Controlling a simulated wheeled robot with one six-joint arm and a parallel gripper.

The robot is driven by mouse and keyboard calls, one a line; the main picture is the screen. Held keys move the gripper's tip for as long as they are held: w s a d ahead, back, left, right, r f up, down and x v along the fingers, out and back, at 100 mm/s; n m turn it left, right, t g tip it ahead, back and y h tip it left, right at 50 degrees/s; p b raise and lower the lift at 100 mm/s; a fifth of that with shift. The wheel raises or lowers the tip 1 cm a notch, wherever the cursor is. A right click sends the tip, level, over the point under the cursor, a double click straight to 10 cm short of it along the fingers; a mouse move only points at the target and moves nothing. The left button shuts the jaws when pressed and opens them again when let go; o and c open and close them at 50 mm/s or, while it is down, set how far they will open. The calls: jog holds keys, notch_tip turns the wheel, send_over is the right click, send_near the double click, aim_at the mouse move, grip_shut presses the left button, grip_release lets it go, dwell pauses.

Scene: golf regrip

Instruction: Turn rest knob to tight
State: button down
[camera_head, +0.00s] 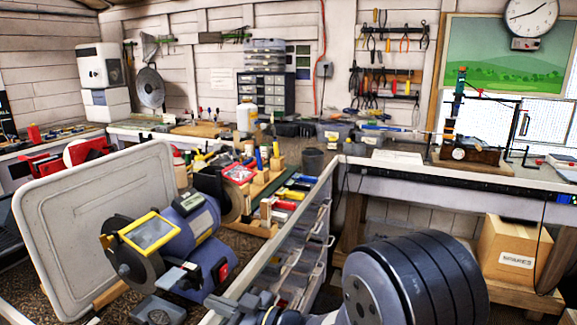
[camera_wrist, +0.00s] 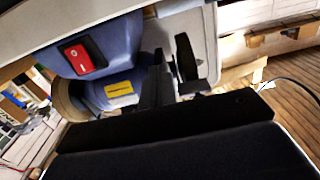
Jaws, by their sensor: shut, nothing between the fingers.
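The blue bench grinder (camera_head: 205,245) stands on the bench at the lower left in the head view. It has wheels at its ends, a yellow-framed eye shield (camera_head: 151,233) and a red switch (camera_head: 221,270). In the wrist view the grinder's blue body (camera_wrist: 110,30) is close, with the red switch (camera_wrist: 82,58) and a yellow label (camera_wrist: 119,88). My gripper (camera_wrist: 160,65) shows there as dark fingers, shut and empty, in front of the grinder. Its contact with anything is unclear. I cannot make out the rest knob for certain in either view, nor its setting.
A large pale tray-like panel (camera_head: 100,220) leans behind the grinder. Clear drawers (camera_head: 290,260) line the bench side. Tools and small parts crowd the bench behind. A cardboard box (camera_head: 512,258) sits low at the right. Open floor shows in the wrist view.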

jog(key=v, duration=0.3)
jog(key=shift+d, duration=0.1)
